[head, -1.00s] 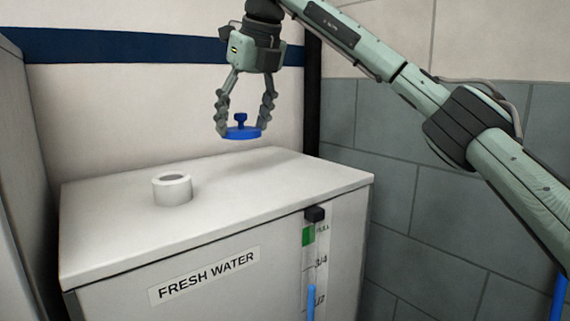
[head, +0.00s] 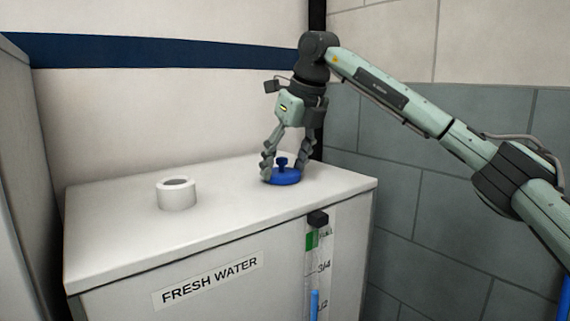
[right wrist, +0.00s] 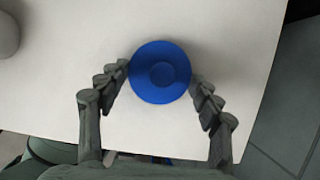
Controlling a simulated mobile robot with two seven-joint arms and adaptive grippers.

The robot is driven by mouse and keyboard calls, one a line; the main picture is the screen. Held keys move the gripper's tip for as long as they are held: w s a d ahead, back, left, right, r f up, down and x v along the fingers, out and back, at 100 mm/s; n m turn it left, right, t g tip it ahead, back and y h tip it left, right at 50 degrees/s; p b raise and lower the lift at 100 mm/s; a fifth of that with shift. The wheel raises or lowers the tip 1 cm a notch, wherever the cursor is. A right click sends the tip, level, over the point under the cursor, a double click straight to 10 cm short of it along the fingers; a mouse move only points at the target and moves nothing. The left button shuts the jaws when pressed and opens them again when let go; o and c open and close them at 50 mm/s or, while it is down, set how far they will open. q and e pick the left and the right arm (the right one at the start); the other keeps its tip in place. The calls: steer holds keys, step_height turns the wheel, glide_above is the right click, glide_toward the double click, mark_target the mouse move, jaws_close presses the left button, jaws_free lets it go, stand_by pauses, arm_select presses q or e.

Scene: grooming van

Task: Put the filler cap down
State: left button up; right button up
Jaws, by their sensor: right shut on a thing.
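The blue filler cap (head: 284,177), a disc with a small knob on top, is at the right part of the white tank top (head: 110,215) in the head view. My right gripper (head: 282,172) is shut on the cap, with a finger on each side of its rim. The cap appears level and at or just above the tank top; I cannot tell if it touches. The right wrist view shows the cap (right wrist: 160,72) between the two fingers. The white filler neck (head: 176,194) stands uncovered to the left. My left gripper is not in view.
The tank front has a FRESH WATER label (head: 210,279) and a level gauge (head: 316,262) with a black top block (head: 317,218). Walls stand behind and to the right. The tank top between neck and cap is clear.

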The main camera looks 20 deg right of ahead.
steer(key=shift+f, duration=0.15)
steer(key=o, duration=0.9)
steer(key=shift+o, duration=0.2)
steer(key=shift+s+r, duration=0.1)
steer(key=shift+r, duration=0.5)
steer(key=v, duration=1.1)
